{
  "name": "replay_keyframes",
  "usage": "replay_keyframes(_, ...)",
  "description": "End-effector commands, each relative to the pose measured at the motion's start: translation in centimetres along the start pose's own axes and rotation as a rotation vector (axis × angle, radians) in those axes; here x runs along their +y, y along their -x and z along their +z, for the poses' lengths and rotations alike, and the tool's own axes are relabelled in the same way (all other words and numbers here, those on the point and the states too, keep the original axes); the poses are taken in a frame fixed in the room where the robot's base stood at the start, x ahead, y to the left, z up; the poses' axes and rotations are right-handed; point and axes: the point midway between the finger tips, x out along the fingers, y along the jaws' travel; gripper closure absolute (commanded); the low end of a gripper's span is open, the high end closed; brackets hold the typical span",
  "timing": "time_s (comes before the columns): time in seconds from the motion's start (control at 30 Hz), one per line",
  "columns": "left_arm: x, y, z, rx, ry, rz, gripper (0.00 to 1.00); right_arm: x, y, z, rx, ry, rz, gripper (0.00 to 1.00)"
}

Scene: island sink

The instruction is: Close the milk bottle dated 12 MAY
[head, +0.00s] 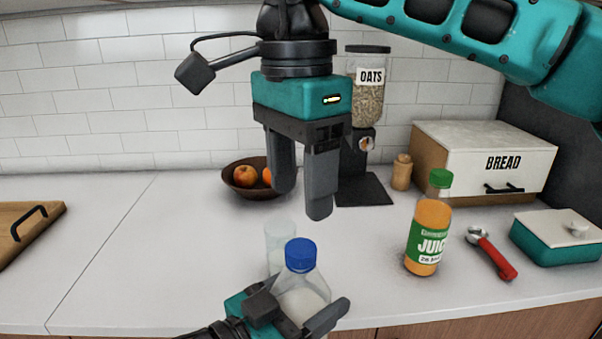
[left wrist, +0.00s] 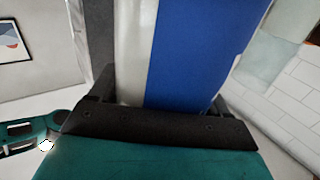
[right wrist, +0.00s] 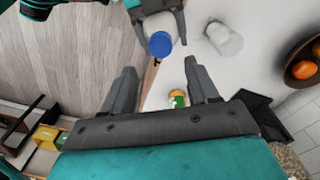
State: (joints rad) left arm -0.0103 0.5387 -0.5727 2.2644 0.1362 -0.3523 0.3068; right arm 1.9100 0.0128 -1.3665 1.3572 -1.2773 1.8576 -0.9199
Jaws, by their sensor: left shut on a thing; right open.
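A clear milk bottle (head: 303,295) with a blue cap (head: 300,254) on its top stands upright at the counter's front edge. My left gripper (head: 295,315) is shut around the bottle's body. In the left wrist view the bottle's blue and whitish side (left wrist: 190,50) fills the middle; no date is readable. My right gripper (head: 300,200) is open and empty, pointing down above the bottle and apart from it. In the right wrist view the blue cap (right wrist: 160,44) shows beyond the open fingers (right wrist: 160,85). I cannot tell how tight the cap is.
A translucent container (head: 280,248) stands just behind the bottle. A juice bottle (head: 428,235) with a green cap and a red-handled tool (head: 492,254) are to the right. A fruit bowl (head: 243,188), oats dispenser (head: 368,100) and bread box (head: 484,160) stand behind. The counter's left is mostly clear.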

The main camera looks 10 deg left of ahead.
Motion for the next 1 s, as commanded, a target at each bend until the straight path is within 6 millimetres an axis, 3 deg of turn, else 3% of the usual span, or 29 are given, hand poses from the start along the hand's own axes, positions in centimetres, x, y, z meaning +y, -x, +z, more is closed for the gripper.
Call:
replay_keyframes(0.23,0.0,0.0,0.0,0.001,0.000,0.000,1.00,0.1,0.3,-0.1,-0.011,0.226,-0.021,0.41)
replay_keyframes(0.67,0.0,0.0,0.0,0.001,0.000,0.000,1.00,0.1,0.2,-0.1,-0.012,0.256,-0.023,0.41)
replay_keyframes(0.83,0.0,0.0,0.0,0.001,0.000,0.000,1.00,0.1,-1.1,-0.1,-0.011,0.254,-0.020,0.41)
replay_keyframes(1.0,0.0,0.0,0.0,0.001,0.000,0.000,1.00,0.0,-3.8,-0.1,-0.012,0.255,-0.020,0.41)
